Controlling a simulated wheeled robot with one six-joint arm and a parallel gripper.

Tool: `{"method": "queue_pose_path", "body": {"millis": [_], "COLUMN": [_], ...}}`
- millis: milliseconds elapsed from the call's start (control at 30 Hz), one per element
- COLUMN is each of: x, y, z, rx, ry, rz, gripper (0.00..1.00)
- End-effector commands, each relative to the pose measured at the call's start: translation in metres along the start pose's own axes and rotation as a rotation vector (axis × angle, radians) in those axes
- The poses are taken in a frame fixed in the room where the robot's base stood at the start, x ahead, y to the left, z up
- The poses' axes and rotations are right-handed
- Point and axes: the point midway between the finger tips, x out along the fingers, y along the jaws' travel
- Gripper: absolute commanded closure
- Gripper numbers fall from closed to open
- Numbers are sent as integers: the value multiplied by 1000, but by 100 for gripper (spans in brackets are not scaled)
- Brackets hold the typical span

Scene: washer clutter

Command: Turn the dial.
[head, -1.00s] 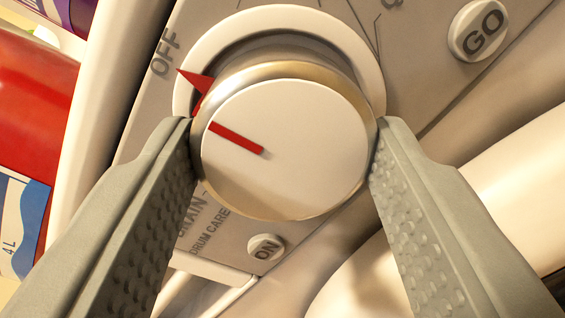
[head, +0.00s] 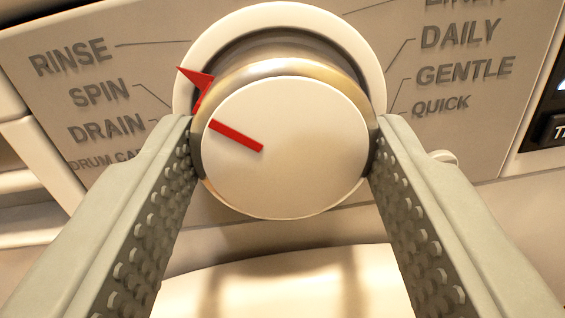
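The dial (head: 285,150) is a round cream knob with a metallic rim and a red line on its face. A red pointer (head: 196,88) sticks out at its upper left, toward the side with the RINSE, SPIN and DRAIN labels. My gripper (head: 284,140) is shut on the dial, with one textured grey finger against each side of it. A pale ring (head: 280,17) surrounds the dial on the panel. OFF does not show in this view.
The beige control panel (head: 130,40) lies behind, with DAILY, GENTLE and QUICK labels on the right. A dark display (head: 548,90) stands at the right edge. A pale rounded surface (head: 285,280) lies below the dial.

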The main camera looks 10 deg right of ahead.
Motion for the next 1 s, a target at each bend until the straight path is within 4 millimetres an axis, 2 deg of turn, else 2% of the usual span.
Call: {"method": "queue_pose_path", "body": {"millis": [200,500,1000], "x": [0,0,0], "y": [1,1,1], "z": [0,0,0], "rx": [-177,-348,-421], "ry": [10,20,25], "rz": [-14,-29,-35], "gripper": [73,73,73]}}
